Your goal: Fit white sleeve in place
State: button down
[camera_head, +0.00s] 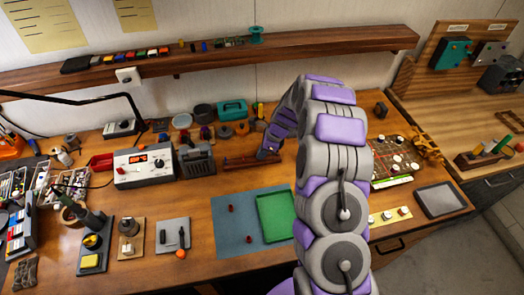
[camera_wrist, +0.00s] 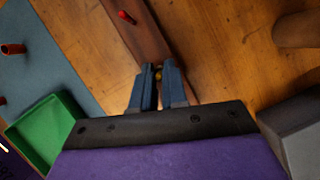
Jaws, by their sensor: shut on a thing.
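My gripper (camera_wrist: 159,72) points down at the end of a long brown wooden holder (camera_wrist: 140,30). Its dark blue fingers are close together, with a small yellowish thing (camera_wrist: 158,75) showing between the tips. Most of that thing is hidden by the fingers. I cannot make out a white sleeve in either view. A red peg (camera_wrist: 126,16) stands on the holder, away from the fingers. In the head view, my gripper (camera_head: 264,154) is at the right end of the holder (camera_head: 240,161), small and partly hidden.
A blue mat (camera_head: 228,228) with two red pieces (camera_head: 231,208) and a green tray (camera_head: 274,215) lie in front of the holder. A power supply (camera_head: 143,166) stands left. A board with round pieces (camera_head: 393,160) is at right. Bare wood surrounds the holder's front.

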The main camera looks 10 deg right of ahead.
jog(key=c, duration=0.7)
grip_release()
jog(key=shift+r, duration=0.15)
jog(key=shift+a+p+v, duration=0.15)
jog(key=shift+p+v, duration=1.4)
jog(key=shift+v, duration=0.65)
jog(key=shift+a+p+v, duration=0.2)
jog(key=shift+p+v, duration=1.35)
jog(key=shift+v, duration=0.6)
jog(key=shift+w+r, duration=0.15)
